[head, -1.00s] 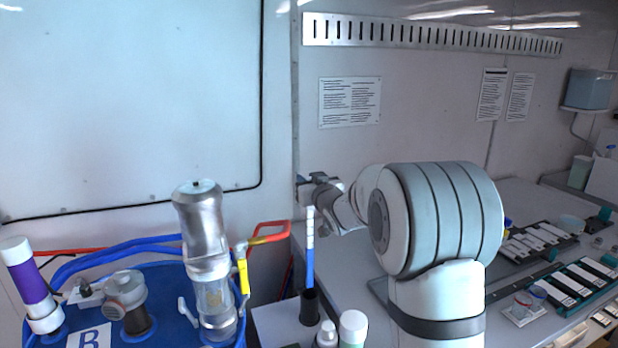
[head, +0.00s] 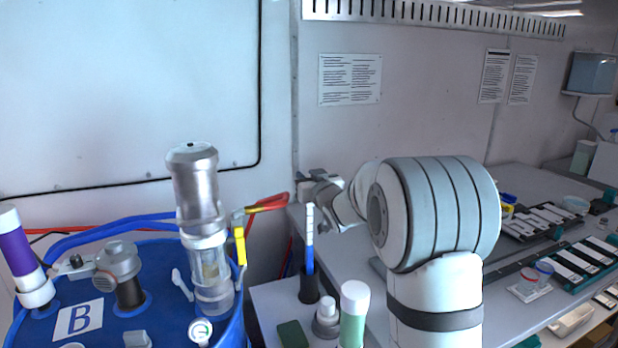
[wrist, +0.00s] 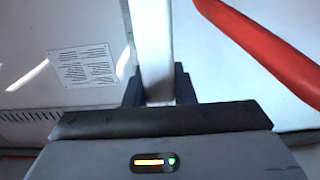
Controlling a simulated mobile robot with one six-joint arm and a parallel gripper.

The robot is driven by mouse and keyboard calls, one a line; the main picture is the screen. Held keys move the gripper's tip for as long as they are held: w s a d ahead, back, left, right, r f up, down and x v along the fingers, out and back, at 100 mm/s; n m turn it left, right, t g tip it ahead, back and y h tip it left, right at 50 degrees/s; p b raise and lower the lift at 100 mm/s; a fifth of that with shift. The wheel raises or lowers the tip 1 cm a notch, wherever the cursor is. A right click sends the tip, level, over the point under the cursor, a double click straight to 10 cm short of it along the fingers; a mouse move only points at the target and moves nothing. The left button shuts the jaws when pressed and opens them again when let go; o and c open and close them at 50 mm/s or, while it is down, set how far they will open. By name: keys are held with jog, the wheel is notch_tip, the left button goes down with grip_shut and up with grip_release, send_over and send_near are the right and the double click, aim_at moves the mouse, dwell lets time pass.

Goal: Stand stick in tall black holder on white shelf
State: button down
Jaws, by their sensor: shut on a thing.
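The stick, white above and blue below (head: 309,252), stands upright with its lower end inside the mouth of the tall black holder (head: 308,288). The holder stands on the white shelf (head: 270,301). My gripper (head: 308,196) is shut on the white top part of the stick. In the wrist view the stick (wrist: 152,50) runs between the two dark fingers of my gripper (wrist: 158,88). How deep the stick sits in the holder is hidden by the holder's wall.
A green bottle with a white cap (head: 353,315), a small grey-white bottle (head: 326,318) and a dark green block (head: 292,334) are on the shelf near the holder. A blue drum (head: 150,310) with a clear metal-topped pump stands left. Red hose (head: 268,203) passes close behind my gripper.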

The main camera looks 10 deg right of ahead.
jog(key=shift+f+b, duration=0.3)
jog(key=shift+f, duration=0.25)
jog(key=c, duration=1.1)
grip_release()
jog(key=shift+s, duration=0.15)
jog(key=s, duration=0.2)
jog(key=s+d+b, duration=0.1)
jog(key=s, duration=0.2)
jog(key=s+b, duration=0.1)
jog(key=s, duration=0.1)
jog(key=shift+s+d, duration=0.2)
jog(key=shift+d, duration=0.05)
